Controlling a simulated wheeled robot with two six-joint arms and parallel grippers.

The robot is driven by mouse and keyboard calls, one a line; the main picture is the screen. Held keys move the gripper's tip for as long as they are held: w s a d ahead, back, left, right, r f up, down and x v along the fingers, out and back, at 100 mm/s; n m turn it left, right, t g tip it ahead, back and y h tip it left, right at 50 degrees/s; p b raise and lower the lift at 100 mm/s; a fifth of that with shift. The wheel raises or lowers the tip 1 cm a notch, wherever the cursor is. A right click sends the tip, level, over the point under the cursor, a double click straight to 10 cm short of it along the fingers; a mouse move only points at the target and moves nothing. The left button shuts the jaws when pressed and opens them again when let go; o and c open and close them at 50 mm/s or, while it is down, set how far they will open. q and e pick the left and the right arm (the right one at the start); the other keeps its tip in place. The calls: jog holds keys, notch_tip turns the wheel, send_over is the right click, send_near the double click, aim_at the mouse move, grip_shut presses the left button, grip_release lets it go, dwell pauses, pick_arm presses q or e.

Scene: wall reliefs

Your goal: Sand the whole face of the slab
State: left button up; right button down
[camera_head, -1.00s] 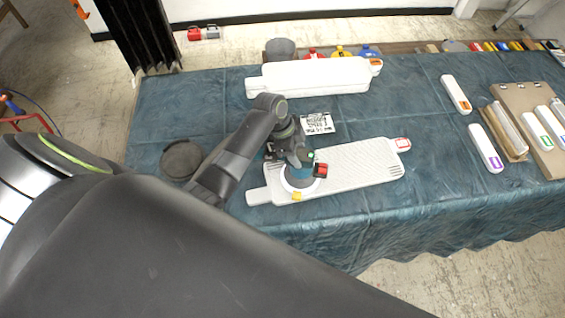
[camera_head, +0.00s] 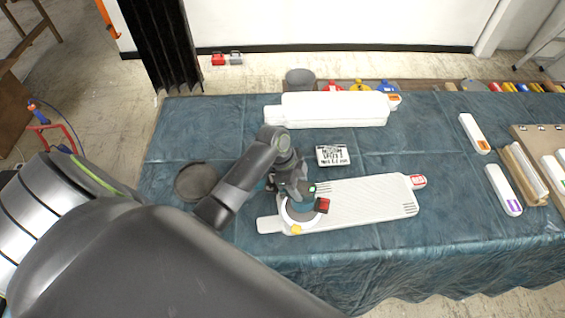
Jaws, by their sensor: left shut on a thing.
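The white slab (camera_head: 372,203) lies flat near the front of the blue cloth-covered table, with fine ribbing on its face, a tab at each end and a red-and-white label on its right tab. My left gripper (camera_head: 295,192) is shut on a round sander (camera_head: 298,213) with a white rim, a red block and a yellow tab. The sander is over the left end of the slab's face, seemingly resting on it. The gripper's fingers are mostly hidden by the wrist. My right gripper is not in view.
A thicker white slab (camera_head: 330,108) lies at the back. A black-and-white card (camera_head: 332,156) and a dark round disc (camera_head: 197,182) lie nearby. White labelled bars (camera_head: 474,134) and a brown board (camera_head: 537,140) are on the right. The cloth (camera_head: 400,250) in front is clear.

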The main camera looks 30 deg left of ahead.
aim_at(277, 192)
pick_arm(q)
jog(key=shift+s+a+r, duration=0.2)
jog(key=shift+s+a, duration=0.5)
jog(key=shift+a, duration=0.1)
jog(key=shift+s+a, duration=1.3)
jog(key=shift+s, duration=0.1)
jog(key=shift+s+a+f, duration=0.1)
jog(key=shift+s+a, duration=0.05)
jog(key=shift+s+a+f, duration=0.1)
jog(key=shift+s+a, duration=1.15)
jog(key=shift+s, duration=0.1)
jog(key=shift+s+a, duration=1.35)
